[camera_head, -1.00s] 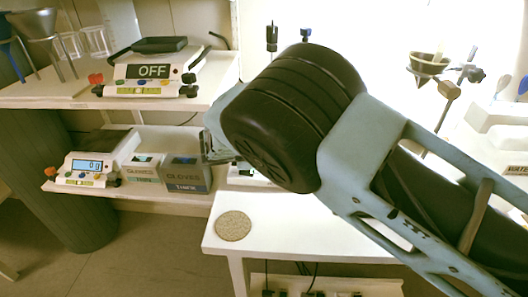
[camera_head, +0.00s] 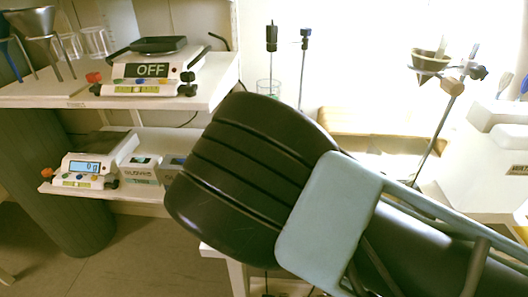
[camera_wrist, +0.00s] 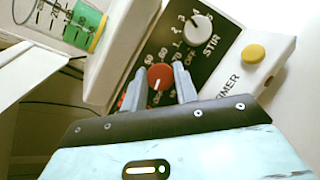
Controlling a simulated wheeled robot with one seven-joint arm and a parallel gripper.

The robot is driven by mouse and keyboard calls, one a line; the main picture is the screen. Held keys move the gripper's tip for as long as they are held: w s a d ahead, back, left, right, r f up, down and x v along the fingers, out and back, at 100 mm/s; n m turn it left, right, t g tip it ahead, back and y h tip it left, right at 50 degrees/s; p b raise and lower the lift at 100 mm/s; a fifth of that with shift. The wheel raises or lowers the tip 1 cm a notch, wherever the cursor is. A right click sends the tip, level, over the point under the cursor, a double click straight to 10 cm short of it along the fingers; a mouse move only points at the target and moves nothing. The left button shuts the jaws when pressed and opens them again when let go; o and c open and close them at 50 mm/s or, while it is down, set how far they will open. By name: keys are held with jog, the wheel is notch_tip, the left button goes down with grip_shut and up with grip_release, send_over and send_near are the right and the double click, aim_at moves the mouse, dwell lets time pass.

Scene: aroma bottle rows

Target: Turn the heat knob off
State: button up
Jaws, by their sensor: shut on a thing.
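In the wrist view a round red knob (camera_wrist: 160,76) sits on a dark panel with a printed number scale. Its own label is hidden, but the white knob beside it is labelled STIR, so the red one appears to be the heat knob. A small pale mark shows on its lower face. My gripper (camera_wrist: 159,70) has one grey finger on each side of the red knob and is shut on it. In the head view my arm hides the gripper and this panel.
In the wrist view the white STIR knob (camera_wrist: 198,28) is close above right, a yellow button (camera_wrist: 253,53) by TIMER lies right, and a container with green contents (camera_wrist: 84,27) stands upper left. In the head view a balance reading OFF (camera_head: 150,72) is on the left shelf.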

jog(key=shift+a, duration=0.1)
dwell(0.4)
jog(key=o, duration=1)
jog(key=shift+c, duration=0.2)
jog(key=v, duration=1.7)
jog(key=shift+s+b, duration=0.35)
jog(key=shift+b, duration=0.1)
